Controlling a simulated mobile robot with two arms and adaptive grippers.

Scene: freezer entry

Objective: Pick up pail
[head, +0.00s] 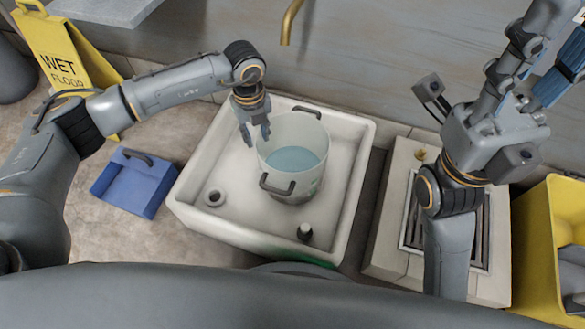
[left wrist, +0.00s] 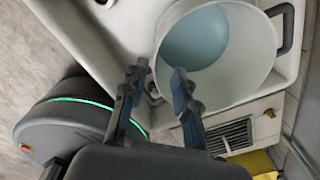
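The pail (head: 308,180) is a pale, translucent bucket with light blue liquid and two dark handles, one at the front and one at the back. It stands upright in a white basin (head: 190,178). My left gripper (head: 257,137) is open and empty at the pail's left rim, one finger on each side of the rim line; contact cannot be told. In the left wrist view, the pail (left wrist: 240,85) is ahead, with its rim between the open fingers (left wrist: 160,78). My right gripper (head: 558,45) is raised at the upper right, open and empty, away from the pail.
A blue dustpan-like tray (head: 128,190) and a yellow wet-floor sign (head: 62,50) are left of the basin. A brass spout (head: 290,22) hangs behind. A floor drain (head: 470,235) and yellow bucket (head: 545,245) are right.

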